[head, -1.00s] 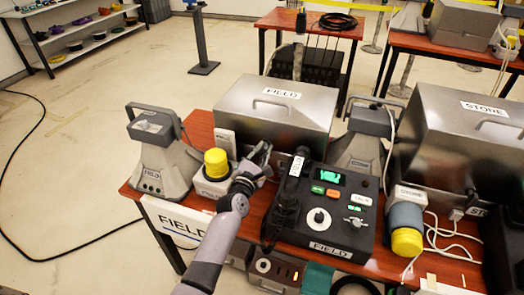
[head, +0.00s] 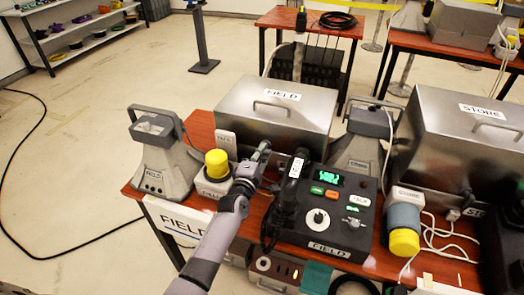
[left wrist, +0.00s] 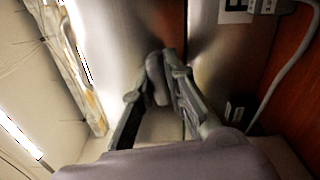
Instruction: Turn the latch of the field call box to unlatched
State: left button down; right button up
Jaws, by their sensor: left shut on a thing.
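The field call box (head: 268,122) is a closed silver metal box with a top handle and a FIELD label, at the back of the red-brown table. My left gripper (head: 262,155) is at the lower front of this box. In the left wrist view, my left gripper (left wrist: 152,88) is shut on a rounded grey piece, the latch (left wrist: 156,78), against the box's metal face (left wrist: 215,60). The fingers and arm hide the latch in the head view, so its exact angle is hard to tell. My right gripper is not in view.
The desk phone (head: 325,208), its handset and green display stand just right of my arm. A yellow-topped beacon (head: 217,164) and a grey horn speaker (head: 160,160) stand to the left. The store call box (head: 460,140) is at the right.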

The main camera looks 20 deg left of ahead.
pick_arm(q)
jog(key=shift+m, duration=0.9)
jog(key=c, duration=1.6)
grip_release()
notch_tip(320, 180, up, 10)
jog(key=shift+r, duration=0.1)
